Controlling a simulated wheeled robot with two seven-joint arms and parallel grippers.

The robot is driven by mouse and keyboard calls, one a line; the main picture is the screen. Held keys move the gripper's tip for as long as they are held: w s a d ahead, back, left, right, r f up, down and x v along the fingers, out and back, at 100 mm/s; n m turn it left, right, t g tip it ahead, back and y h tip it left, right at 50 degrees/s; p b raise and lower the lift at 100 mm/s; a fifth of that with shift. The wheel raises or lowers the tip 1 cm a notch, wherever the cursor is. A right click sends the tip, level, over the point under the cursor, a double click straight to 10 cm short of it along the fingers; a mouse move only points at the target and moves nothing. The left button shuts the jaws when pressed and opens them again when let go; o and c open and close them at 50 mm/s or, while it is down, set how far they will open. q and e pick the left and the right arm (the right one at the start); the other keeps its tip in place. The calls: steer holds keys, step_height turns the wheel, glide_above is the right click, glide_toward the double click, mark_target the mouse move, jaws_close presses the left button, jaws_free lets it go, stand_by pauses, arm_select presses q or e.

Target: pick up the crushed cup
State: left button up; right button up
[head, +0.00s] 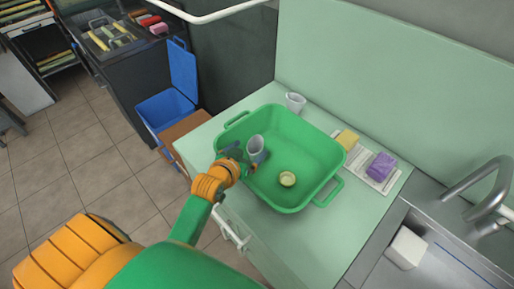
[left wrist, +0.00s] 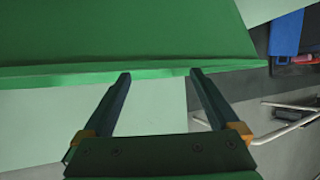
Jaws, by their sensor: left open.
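A grey-white cup (head: 256,146) stands slightly tilted in the left part of the green tub (head: 325,145). A second pale cup (head: 295,102) stands on the counter behind the tub. I cannot tell from the pictures which one is crushed. My left gripper (head: 236,154) is at the tub's left edge, just left of the cup inside, and partly blocks the view there. In the left wrist view my left gripper (left wrist: 160,74) is open and empty, its fingertips near the tub's green rim (left wrist: 90,70). No cup shows in that view. My right gripper is not in view.
A small pale yellow round thing (head: 287,179) lies in the tub. A yellow sponge (head: 347,139) and a purple one (head: 381,166) lie to its right on a striped cloth. A sink with a tap (head: 480,185) is at the right. A blue bin (head: 168,105) stands at the left.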

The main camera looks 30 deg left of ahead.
mark_target(254, 146)
arm_select(q)
steer(key=x, duration=0.4)
steer(key=shift+f, duration=0.4)
steer(key=shift+s+r, duration=0.15)
steer(key=shift+s, duration=0.1)
steer(key=c, duration=1.4)
